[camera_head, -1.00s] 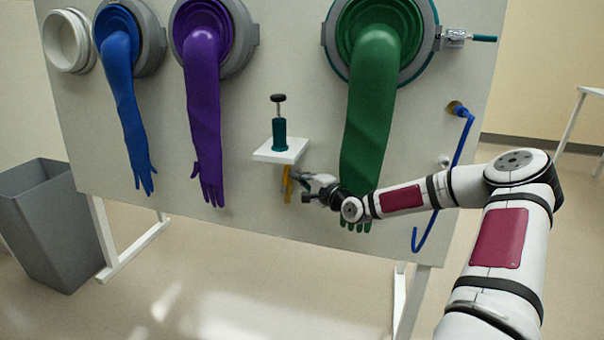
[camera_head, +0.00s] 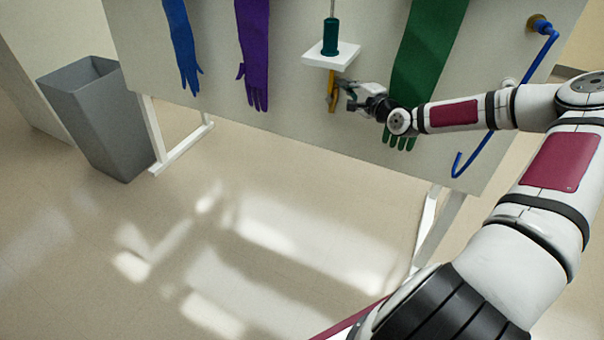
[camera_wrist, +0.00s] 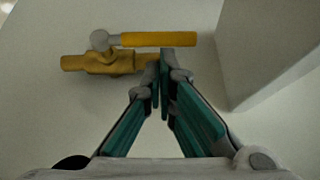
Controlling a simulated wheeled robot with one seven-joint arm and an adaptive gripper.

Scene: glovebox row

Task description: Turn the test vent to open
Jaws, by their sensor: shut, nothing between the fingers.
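The test vent appears to be the brass valve (camera_wrist: 100,63) with a yellow lever (camera_wrist: 158,39) in the wrist view. The lever lies about parallel to the brass body. In the head view the yellow part (camera_head: 332,96) hangs under the small white shelf on the panel. My gripper (camera_wrist: 164,58) is shut and empty. Its fingertips overlap the right end of the brass body in the picture, just below the lever; I cannot tell whether they touch. In the head view my gripper (camera_head: 343,90) is right beside the yellow part, on its right.
The white shelf (camera_head: 318,60) holds a teal pump-like piece (camera_head: 330,38) above the valve. Blue (camera_head: 182,50), purple (camera_head: 253,60) and green (camera_head: 425,50) gloves hang from the panel. A blue hose (camera_head: 505,115) hangs at right. A grey bin (camera_head: 100,115) stands at left. The front floor is clear.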

